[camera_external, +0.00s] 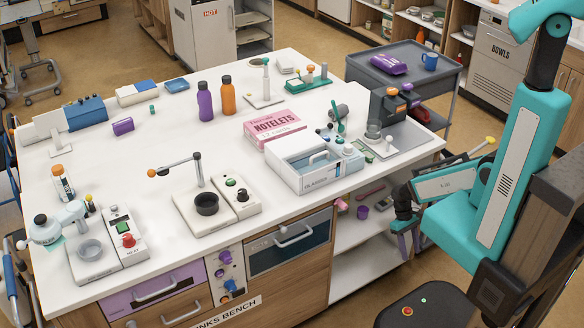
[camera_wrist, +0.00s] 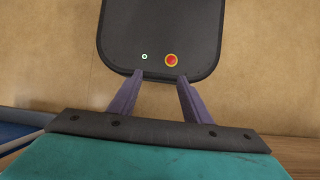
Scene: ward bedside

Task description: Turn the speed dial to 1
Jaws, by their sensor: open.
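No dial's label can be read, so I cannot tell which is the speed dial. In the external view, a white control box (camera_external: 236,192) with a green control and a black knob stands beside a dark pot. A second white box (camera_external: 125,236) with a red knob stands at the bench's left end. A front panel (camera_external: 227,270) carries purple and blue knobs. My gripper (camera_external: 403,238) is off the bench's right side, below the top and apart from all these. In the wrist view my gripper (camera_wrist: 160,76) has its purple fingers spread, with nothing between them; no dial shows there.
The white bench top (camera_external: 170,150) holds purple and orange bottles, a pink box (camera_external: 275,128), a white glasses bin (camera_external: 312,165) and a drinks machine (camera_external: 388,110). A grey cart (camera_external: 410,78) stands behind. Open floor (camera_wrist: 50,60) surrounds my base.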

